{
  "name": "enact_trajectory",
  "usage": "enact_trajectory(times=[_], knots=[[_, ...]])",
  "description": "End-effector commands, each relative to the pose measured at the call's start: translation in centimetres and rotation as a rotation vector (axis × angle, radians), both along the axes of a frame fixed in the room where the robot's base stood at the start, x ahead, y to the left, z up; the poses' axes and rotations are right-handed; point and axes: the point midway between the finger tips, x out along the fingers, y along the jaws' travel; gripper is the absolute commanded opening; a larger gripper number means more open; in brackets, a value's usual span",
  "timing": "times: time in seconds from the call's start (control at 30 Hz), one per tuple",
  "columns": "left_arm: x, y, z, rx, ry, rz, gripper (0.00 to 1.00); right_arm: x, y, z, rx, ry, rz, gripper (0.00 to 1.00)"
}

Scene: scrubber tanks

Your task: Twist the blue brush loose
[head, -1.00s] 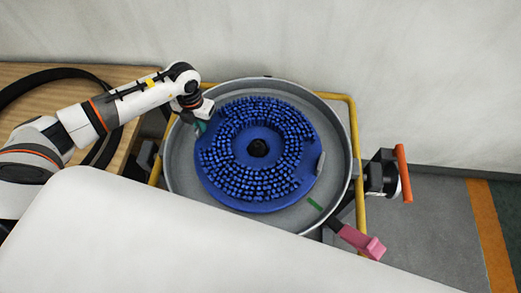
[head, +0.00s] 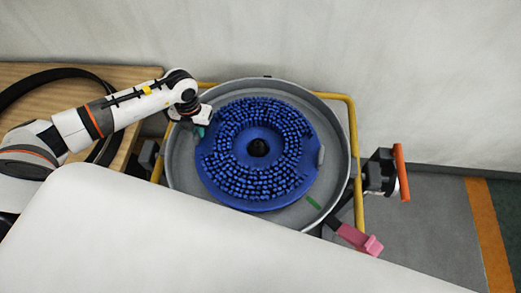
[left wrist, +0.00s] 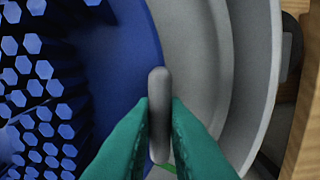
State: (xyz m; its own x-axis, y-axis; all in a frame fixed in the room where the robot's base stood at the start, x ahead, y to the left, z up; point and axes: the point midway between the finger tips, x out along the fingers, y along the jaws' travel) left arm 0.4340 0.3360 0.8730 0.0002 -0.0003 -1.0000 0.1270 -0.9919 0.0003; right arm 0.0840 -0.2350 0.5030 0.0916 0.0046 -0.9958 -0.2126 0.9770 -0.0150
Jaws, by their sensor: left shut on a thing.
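The blue brush (head: 212,178), a round disc with rings of bristles and a dark centre hole, lies bristles up in a round grey pan (head: 180,172). A grey tab (head: 321,156) shows at the brush's right edge. My left gripper (head: 200,131) is at the brush's upper left edge. In the left wrist view, its green fingers (left wrist: 158,125) are shut on an upright grey tab (left wrist: 158,88) at the rim of the blue brush (left wrist: 125,60). The tab's lower part is between the fingers. My right gripper is not in view.
A yellow frame (head: 355,135) surrounds the pan. A pink-ended lever (head: 362,240) and an orange handle (head: 402,172) stick out at right. A green mark (head: 313,202) is on the pan floor. A wooden table (head: 60,98) with a black belt (head: 42,76) is at left.

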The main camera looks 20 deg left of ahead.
Motion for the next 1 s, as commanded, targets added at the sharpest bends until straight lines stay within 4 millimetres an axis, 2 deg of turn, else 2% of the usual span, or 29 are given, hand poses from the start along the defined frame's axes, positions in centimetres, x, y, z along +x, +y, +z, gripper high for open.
enact_trajectory(times=[0.1,0.13,0.27,0.53,0.67,0.77,1.0], knots=[[-0.6,0.1,0.1,0.003,0.002,0.028,0.0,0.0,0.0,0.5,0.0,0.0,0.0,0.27],[-0.5,0.1,0.0,0.003,0.001,0.026,0.18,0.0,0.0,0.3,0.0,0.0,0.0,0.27],[-0.4,0.0,0.0,0.002,0.001,0.025,0.38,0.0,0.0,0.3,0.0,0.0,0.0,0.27],[-0.7,0.2,-0.3,0.008,0.008,0.024,0.38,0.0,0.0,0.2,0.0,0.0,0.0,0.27],[-0.5,0.2,0.7,0.006,0.003,0.024,0.38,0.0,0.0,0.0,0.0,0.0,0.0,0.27],[-0.4,0.1,2.3,0.005,-0.001,0.023,0.38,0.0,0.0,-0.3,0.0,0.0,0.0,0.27],[-0.3,0.1,7.5,0.003,-0.004,0.024,0.38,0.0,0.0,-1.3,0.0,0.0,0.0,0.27]])
